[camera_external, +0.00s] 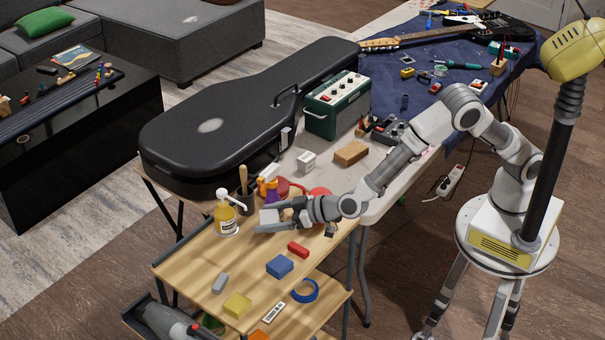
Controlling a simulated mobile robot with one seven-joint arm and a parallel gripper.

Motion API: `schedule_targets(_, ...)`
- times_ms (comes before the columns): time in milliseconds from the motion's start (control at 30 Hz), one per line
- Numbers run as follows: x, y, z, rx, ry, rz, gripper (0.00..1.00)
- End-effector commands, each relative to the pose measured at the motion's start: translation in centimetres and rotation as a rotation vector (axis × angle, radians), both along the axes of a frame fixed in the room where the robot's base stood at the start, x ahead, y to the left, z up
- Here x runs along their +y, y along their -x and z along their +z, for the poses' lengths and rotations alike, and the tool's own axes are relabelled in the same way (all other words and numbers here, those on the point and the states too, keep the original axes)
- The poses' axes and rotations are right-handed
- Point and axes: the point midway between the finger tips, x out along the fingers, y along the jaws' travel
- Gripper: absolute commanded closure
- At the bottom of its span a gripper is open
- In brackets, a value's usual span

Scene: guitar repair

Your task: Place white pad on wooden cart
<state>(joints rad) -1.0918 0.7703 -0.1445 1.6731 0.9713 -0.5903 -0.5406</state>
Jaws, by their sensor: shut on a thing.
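My gripper (270,220) is low over the far end of the wooden cart (190,262). It is shut on a small white pad (268,216), which shows between the fingers. The pad is above or at the cart's top near its back edge; I cannot tell whether it touches the surface. The wooden cart has a light wood top and a lower shelf.
On the cart stand a yellow pump bottle (226,215), a red block (298,249), a blue block (279,266), a yellow block (237,305), a grey block (220,283) and blue tape (304,290). Behind are a guitar case (220,125) and a green amplifier (337,104).

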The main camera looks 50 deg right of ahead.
Motion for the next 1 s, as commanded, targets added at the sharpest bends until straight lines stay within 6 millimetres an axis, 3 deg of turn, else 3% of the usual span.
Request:
schedule_targets(167, 1.2, 0.6, -1.9, 0.0, -0.001, 0.003, 0.63)
schedule_targets(600, 9.5, 4.1, -7.4, -0.001, -0.003, 0.001, 0.63)
schedule_targets(867, 10.8, 4.7, -8.5, -0.001, 0.0, 0.0, 0.63)
schedule_targets(1000, 10.8, 4.7, -10.5, 0.0, 0.001, 0.0, 0.63)
